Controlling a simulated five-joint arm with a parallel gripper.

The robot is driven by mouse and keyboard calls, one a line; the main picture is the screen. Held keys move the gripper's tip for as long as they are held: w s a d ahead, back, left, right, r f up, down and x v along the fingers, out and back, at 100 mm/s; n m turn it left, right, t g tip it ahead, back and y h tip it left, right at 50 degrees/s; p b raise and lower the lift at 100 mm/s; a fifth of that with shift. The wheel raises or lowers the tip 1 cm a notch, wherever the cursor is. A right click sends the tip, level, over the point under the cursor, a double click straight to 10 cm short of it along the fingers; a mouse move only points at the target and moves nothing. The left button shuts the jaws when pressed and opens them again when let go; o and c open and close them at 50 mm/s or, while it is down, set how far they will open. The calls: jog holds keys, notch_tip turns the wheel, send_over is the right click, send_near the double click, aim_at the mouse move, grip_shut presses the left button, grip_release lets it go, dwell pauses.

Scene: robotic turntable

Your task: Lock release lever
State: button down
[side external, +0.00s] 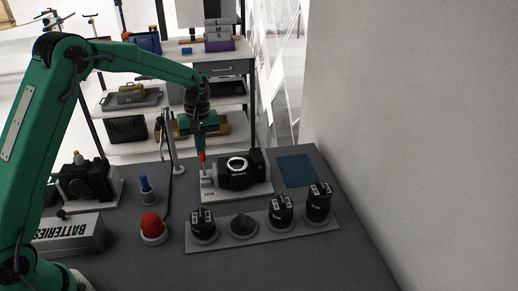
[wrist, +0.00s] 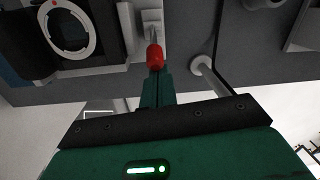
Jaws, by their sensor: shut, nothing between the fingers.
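A black camera body (side external: 240,172) with a round silver lens mount sits on a light grey plate (side external: 240,192) on the table. I cannot tell whether the tip touches.
In front is a strip (side external: 262,231) with several black lens parts. A red button (side external: 152,226), a blue-topped peg (side external: 146,187), a batteries box (side external: 70,235) and another black device (side external: 86,180) stand left. A thin post (side external: 174,150) rises behind. A blue mat (side external: 297,170) lies clear at right.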

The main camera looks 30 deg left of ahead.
aim_at(201, 156)
jog(key=shift+s+d+r, duration=0.15)
jog(key=shift+s+d+r+t, duration=0.2)
jog(key=shift+s+d+r, duration=0.05)
jog(key=shift+s+d, duration=0.25)
jog(key=shift+s+d+r+t, duration=0.2)
jog(key=shift+s+d+r, duration=0.05)
jog(key=shift+s+d, duration=0.2)
jog(key=shift+s+d+r, duration=0.1)
jog(key=shift+s+d, duration=0.45)
jog(key=shift+d, duration=0.05)
jog(key=shift+r, duration=0.1)
jog(key=shift+r, duration=0.7)
jog(key=shift+w+a, duration=0.1)
jog(key=shift+a, duration=0.1)
